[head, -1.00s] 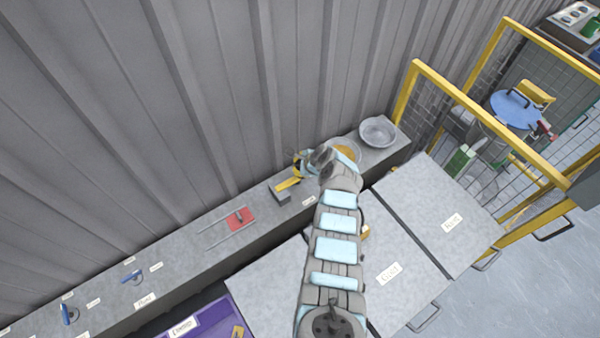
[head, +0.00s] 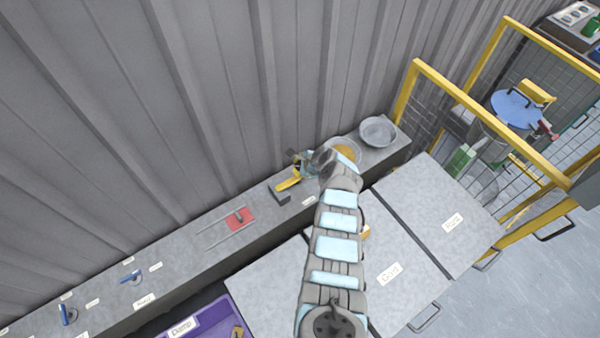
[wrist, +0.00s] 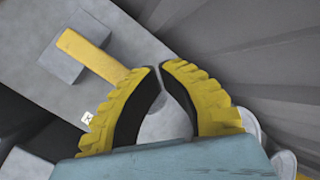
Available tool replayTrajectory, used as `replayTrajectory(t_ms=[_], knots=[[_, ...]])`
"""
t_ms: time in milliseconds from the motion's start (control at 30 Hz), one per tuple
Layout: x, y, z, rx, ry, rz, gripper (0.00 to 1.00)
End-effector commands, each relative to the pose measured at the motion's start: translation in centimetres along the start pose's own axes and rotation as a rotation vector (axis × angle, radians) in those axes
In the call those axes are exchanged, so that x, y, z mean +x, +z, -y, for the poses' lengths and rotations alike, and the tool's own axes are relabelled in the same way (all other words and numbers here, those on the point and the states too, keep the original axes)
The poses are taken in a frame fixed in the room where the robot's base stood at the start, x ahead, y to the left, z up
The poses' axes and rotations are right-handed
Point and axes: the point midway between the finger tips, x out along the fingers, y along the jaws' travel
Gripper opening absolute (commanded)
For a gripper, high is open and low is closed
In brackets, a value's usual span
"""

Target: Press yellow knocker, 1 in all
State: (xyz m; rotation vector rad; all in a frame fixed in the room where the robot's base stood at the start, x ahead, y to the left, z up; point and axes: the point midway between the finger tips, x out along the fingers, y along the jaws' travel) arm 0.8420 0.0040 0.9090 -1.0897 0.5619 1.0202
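The yellow knocker (head: 288,184) is a yellow bar on a grey block (head: 279,195) on the long grey ledge by the wall. In the wrist view the yellow bar (wrist: 88,54) slants down from the grey block (wrist: 68,68) towards my left-hand finger. The finger hides its near end, and I cannot tell whether they touch. My gripper (wrist: 159,68) has yellow ribbed fingers with black inner pads. Its tips are together, with nothing seen held between them. In the head view my gripper (head: 295,158) is just beyond the knocker's upper right end, partly hidden by my wrist.
A metal bowl (head: 378,132) and a dish of orange powder (head: 345,151) stand right of my wrist. A red slider (head: 239,218) and blue levers (head: 131,276) lie left along the ledge (head: 180,251). Grey lids (head: 390,245) are in front; the corrugated wall (head: 220,90) is close behind.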

Motion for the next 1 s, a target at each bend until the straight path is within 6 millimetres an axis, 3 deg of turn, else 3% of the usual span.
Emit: replayTrajectory(t_ms=[1000], knots=[[0.68,-0.35,-0.38,0.0,0.0,0.0,0.0]])
